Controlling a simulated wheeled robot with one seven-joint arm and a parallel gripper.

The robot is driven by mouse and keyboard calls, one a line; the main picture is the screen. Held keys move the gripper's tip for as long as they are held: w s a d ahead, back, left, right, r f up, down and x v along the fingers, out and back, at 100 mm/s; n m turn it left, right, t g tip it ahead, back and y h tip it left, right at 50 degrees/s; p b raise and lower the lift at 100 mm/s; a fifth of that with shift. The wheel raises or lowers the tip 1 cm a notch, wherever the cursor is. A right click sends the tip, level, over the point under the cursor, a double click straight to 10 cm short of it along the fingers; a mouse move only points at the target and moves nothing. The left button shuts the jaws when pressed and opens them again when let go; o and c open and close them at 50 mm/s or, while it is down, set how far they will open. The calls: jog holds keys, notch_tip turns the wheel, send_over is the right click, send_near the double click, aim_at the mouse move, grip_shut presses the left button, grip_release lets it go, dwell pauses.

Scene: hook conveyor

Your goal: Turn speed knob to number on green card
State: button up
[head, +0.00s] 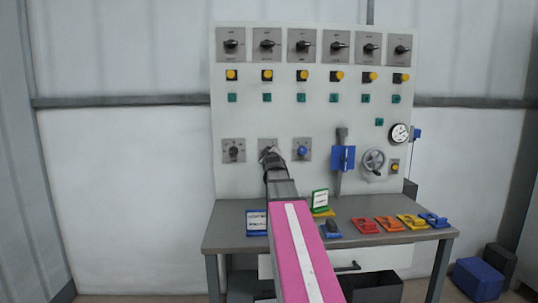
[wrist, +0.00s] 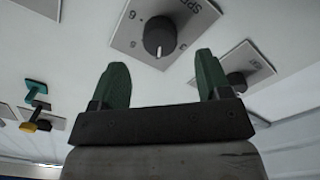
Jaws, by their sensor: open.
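The speed knob (wrist: 160,37) is a round dark knob on a grey plate with the partly visible letters "SPE" and several numbers around it in the wrist view. My gripper (wrist: 162,78) has its two green fingers wide apart and empty, with the knob just beyond the gap between them. No contact shows. In the head view my gripper (head: 268,156) covers most of a plate in the panel's lower row. A green-framed card (head: 320,199) stands on the bench; its writing is too small to read.
A second knob (wrist: 236,80) on its plate is close to the right finger. A blue knob (head: 302,152) is right of my gripper. A handwheel (head: 373,161) and gauge (head: 399,133) are further right. A blue-framed card (head: 256,223) and coloured blocks stand on the bench (head: 222,240).

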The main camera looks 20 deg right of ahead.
jog(key=v, duration=0.5)
jog(key=shift+s+a, duration=0.1)
jog(key=shift+s, duration=0.25)
